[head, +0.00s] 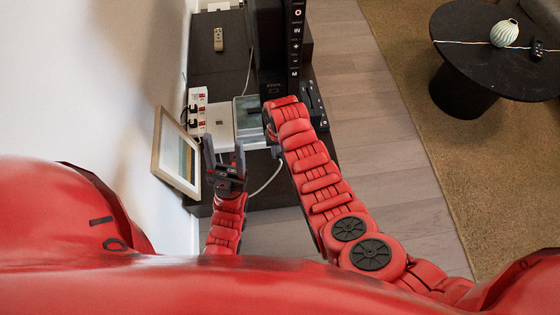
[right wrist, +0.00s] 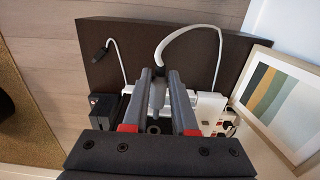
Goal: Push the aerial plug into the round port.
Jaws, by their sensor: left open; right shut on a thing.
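My right gripper (right wrist: 160,82) is shut in the right wrist view, its fingertips closed at the end of a white cable (right wrist: 190,28). My left gripper (head: 224,152) is open and empty, fingers pointing up, in front of the dark cabinet.
The tall black set (head: 296,55) has side labels. A white power strip (head: 197,112), a grey box (head: 248,130) and a remote (head: 218,39) are on the dark cabinet (head: 232,58). A framed picture (head: 177,153) leans at left. A second cable's dark plug (right wrist: 97,53) lies loose.

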